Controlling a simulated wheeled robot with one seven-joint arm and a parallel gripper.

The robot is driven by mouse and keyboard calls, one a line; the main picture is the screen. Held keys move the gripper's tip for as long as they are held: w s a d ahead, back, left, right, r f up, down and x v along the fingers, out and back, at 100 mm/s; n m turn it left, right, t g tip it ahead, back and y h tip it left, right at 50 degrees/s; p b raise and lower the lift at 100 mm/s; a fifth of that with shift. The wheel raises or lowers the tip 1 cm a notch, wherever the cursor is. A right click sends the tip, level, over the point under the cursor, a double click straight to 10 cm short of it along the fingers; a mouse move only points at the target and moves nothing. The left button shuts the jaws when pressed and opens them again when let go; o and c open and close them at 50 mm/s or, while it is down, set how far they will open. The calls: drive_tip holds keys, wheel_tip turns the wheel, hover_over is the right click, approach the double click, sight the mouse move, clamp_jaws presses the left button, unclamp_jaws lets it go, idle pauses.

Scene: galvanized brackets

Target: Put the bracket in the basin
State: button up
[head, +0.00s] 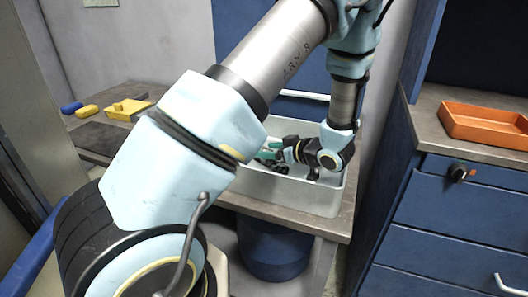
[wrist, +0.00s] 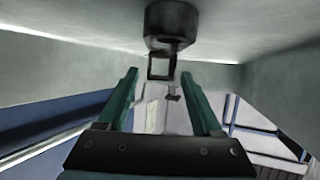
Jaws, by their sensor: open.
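The basin (head: 310,197) is a light grey tub on a bench in the head view. My gripper (head: 267,154) reaches down inside its rim, pointing left. In the wrist view, the teal fingers of my gripper (wrist: 160,78) stand apart, with nothing clearly gripped. A dark round piece with a square loop (wrist: 170,28) shows just beyond the fingertips against a pale grey surface. I cannot tell whether it is the bracket. Dark shapes beside the fingers in the basin are too small to name in the head view.
An orange tray (head: 486,124) stands on the blue cabinet at right. A blue bin (head: 272,250) is under the bench. My arm hides part of the bench.

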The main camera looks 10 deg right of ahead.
sight(281, 167)
drive_tip(key=b+v, duration=0.1)
drive_tip(key=v, duration=0.3)
drive_tip(key=shift+s+d, duration=0.25)
drive_tip(key=shift+s, duration=0.05)
drive_tip(key=shift+s+d+r, duration=0.15)
drive_tip(key=shift+s+r, duration=0.05)
drive_tip(key=shift+r, duration=0.1)
